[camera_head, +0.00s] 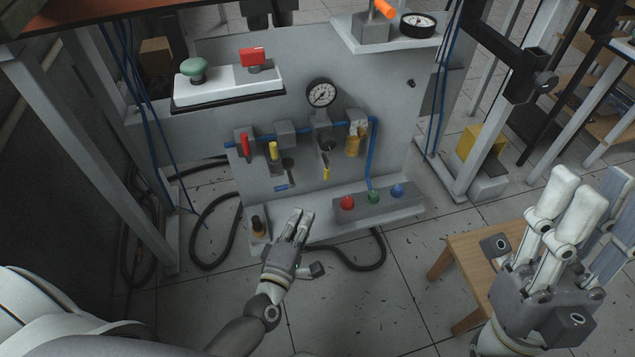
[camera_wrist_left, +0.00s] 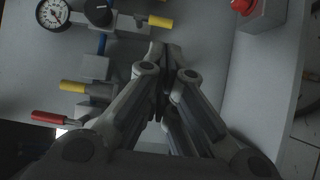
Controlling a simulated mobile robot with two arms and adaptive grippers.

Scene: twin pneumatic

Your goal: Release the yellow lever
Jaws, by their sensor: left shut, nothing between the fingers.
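The grey panel carries two yellow levers. One yellow lever (camera_head: 273,150) stands up beside a red lever (camera_head: 243,145); in the left wrist view it points left (camera_wrist_left: 72,86). The other yellow lever (camera_head: 326,173) hangs down below the gauge; in the left wrist view it points right (camera_wrist_left: 160,21). My left gripper (camera_head: 301,217) is shut and empty, in front of the panel's lower ledge, below the levers. In the left wrist view its tips (camera_wrist_left: 165,50) appear just below the hanging yellow lever, with no clear contact. My right gripper (camera_head: 577,180) is at the right, away from the panel.
A round gauge (camera_head: 321,93) sits above the levers. A grey box with red (camera_head: 347,203), green (camera_head: 373,198) and blue (camera_head: 397,190) buttons stands on the ledge. A black-topped part (camera_head: 257,225) stands left of my left gripper. A wooden stool (camera_head: 462,262) is near my right gripper.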

